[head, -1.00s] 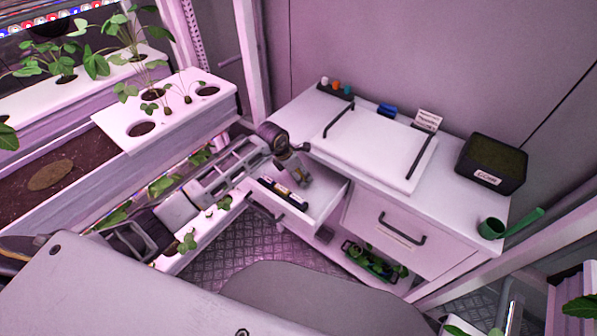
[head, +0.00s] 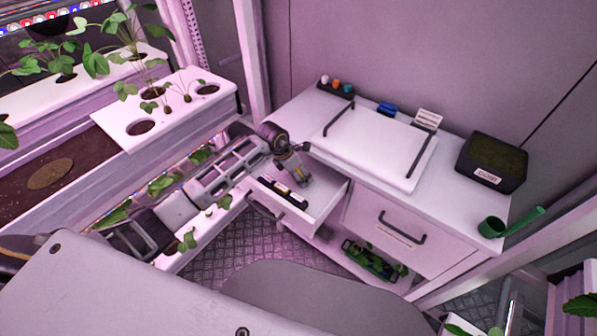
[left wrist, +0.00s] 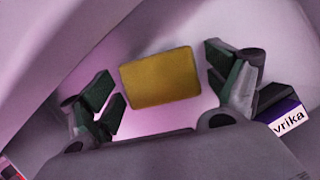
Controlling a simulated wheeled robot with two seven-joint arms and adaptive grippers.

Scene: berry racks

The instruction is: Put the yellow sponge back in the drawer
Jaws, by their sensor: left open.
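The yellow sponge (left wrist: 160,78) lies flat on a pale surface in the left wrist view, which looks like the inside of the open drawer. My left gripper (left wrist: 158,88) is open, with its fingers on either side of the sponge and visible gaps between. In the head view my left gripper (head: 297,175) reaches down into the open drawer (head: 322,204) at the left of the white cabinet, and the sponge is hidden there. My right gripper is not in view.
Dark labelled items (head: 283,192) lie in the drawer; one reading "vrika" (left wrist: 288,118) is close to the right finger. A closed drawer (head: 400,235) is to the right. Planters flank the arm.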

